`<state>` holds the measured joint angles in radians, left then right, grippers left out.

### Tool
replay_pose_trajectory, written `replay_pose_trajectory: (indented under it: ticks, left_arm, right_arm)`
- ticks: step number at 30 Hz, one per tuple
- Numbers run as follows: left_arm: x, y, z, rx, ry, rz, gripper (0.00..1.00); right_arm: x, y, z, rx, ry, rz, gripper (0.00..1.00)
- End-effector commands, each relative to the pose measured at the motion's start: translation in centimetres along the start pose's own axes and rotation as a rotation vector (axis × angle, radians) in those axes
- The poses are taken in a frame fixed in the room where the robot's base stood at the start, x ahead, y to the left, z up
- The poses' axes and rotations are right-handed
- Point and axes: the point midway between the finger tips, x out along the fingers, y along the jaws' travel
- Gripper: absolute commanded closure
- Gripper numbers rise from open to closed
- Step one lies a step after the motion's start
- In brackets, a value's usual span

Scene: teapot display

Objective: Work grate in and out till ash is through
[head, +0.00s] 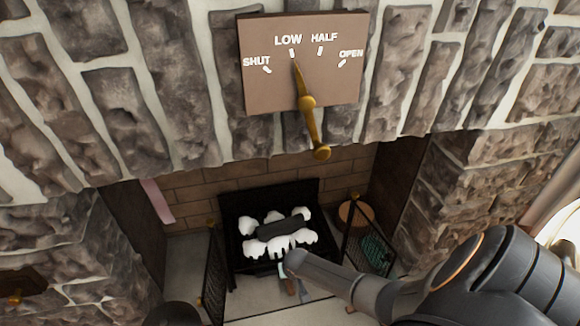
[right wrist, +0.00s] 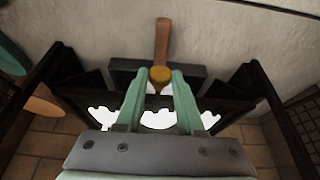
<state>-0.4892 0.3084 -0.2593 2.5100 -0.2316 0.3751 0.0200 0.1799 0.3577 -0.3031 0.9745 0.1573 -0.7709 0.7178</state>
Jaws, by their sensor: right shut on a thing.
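The dark fire grate (head: 232,246) sits in the brick fireplace, holding white lumps (head: 262,246) and a dark log (head: 281,228). My right gripper (right wrist: 161,75) reaches its front, with pale green fingers shut on a brass knob (right wrist: 160,77). A brown handle (right wrist: 162,40) extends past the knob; its lower part also shows in the head view (head: 291,286). A dark bar (right wrist: 193,71) lies behind the fingertips. My right gripper and arm hide part of the grate front in the head view. Ash below the grate cannot be made out. My left gripper is not in view.
A mesh screen (head: 214,278) stands left of the grate and another (head: 368,248) right. A round wooden-topped thing (head: 355,213) is behind the right screen. Above, a plate (head: 265,92) has a brass lever (head: 308,115) pointing at LOW. Pale hearth (head: 262,302) lies in front.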

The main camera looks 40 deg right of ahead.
Motion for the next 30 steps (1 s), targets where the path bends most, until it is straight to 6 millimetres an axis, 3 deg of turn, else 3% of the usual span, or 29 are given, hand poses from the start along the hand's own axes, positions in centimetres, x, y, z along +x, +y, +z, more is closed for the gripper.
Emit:
replay_pose_trajectory:
  ticks: [10,21,22,30]
  left_arm:
    - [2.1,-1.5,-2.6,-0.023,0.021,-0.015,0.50]
    - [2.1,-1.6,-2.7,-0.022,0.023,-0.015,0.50]
    - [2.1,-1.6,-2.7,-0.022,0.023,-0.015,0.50]
    - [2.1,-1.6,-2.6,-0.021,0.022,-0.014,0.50]
  right_arm:
    - [-1.8,0.1,3.7,0.000,-0.007,0.002,1.00]
    - [-1.7,0.0,4.6,-0.001,-0.010,0.002,1.00]
    - [-1.7,0.0,4.6,-0.001,-0.011,0.002,0.61]
    - [-1.7,0.0,4.3,0.000,-0.005,0.001,0.35]
